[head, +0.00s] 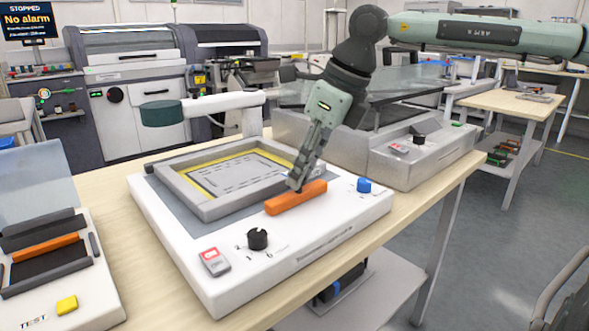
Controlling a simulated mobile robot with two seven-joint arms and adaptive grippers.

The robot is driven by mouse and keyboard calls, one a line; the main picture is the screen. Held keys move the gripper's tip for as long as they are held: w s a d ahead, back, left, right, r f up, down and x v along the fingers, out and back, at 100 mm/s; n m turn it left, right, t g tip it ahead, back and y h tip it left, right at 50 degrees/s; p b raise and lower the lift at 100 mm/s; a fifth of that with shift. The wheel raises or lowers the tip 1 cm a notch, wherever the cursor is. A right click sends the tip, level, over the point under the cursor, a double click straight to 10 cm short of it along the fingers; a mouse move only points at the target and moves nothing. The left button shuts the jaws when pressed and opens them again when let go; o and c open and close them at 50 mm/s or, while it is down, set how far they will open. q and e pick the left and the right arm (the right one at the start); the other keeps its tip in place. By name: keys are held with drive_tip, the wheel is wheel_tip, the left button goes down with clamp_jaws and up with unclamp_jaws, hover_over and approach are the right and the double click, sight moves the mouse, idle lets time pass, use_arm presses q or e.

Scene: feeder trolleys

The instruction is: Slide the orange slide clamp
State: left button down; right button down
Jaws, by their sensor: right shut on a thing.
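The orange slide clamp (296,198) is a bar at the front right edge of the grey frame (205,205) on a white bench device (225,283). My right gripper (296,184) comes down from the upper right, with its fingertips at the top of the clamp's middle. It is shut on the clamp, and the fingertips hide a small part of it. The frame lies flat around a yellow-edged panel (240,172). My left gripper is not in view.
The device has a black knob (257,239), a red-and-white switch (214,262) and a blue knob (364,185) near the clamp. Another device with an orange bar (45,247) and yellow button (67,305) stands at left. A grey machine (375,150) stands behind. Bare wood (120,200) shows at left.

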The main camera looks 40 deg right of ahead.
drive_tip(key=shift+s, duration=0.15)
drive_tip(key=c, duration=1.3)
unclamp_jaws()
drive_tip(key=shift+s, duration=0.1)
drive_tip(key=v, duration=1.2)
